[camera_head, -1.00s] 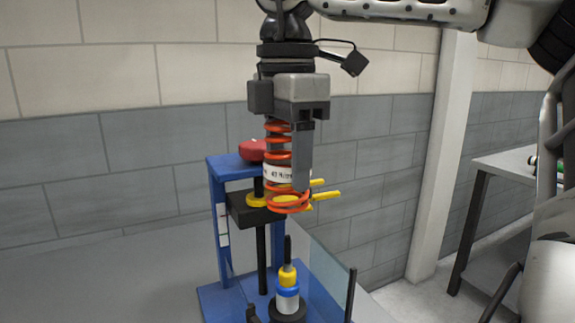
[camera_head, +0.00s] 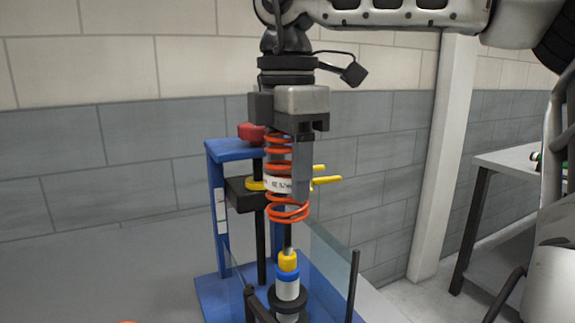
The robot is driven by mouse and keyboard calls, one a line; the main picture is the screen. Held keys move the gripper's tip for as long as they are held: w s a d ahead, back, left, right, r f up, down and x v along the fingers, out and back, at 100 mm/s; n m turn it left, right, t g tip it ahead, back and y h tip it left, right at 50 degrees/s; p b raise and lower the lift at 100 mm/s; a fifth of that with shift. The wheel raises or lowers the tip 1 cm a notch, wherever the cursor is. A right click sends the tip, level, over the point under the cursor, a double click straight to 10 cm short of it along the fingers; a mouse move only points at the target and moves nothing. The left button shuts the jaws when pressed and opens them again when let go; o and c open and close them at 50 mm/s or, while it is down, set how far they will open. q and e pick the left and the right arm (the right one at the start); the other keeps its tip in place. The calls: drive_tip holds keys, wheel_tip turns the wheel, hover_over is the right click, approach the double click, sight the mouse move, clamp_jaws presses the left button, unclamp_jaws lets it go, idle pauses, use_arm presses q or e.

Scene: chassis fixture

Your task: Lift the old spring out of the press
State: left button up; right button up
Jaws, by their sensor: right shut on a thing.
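An orange coil spring (camera_head: 287,211) with a white printed band hangs upright below my right gripper (camera_head: 287,184). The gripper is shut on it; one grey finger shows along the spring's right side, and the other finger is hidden. The blue-framed press (camera_head: 215,200) stands behind and below, with a red part on top and yellow prongs behind the spring. A damper (camera_head: 288,285) with yellow, blue and white bands stands upright on the press base. Its thin dark rod rises to just under the spring's lowest coil; whether it enters the coil is unclear. My left gripper is not in view.
A clear guard panel (camera_head: 334,268) with dark posts stands at the press's front right. A grey surface (camera_head: 110,270) left of the press is mostly clear, with an orange edge (camera_head: 127,321) at the bottom. A side table (camera_head: 505,163) and a pale pillar stand at right.

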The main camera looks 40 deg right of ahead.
drive_tip(key=shift+f+b, duration=1.05)
drive_tip(key=shift+f, duration=0.4)
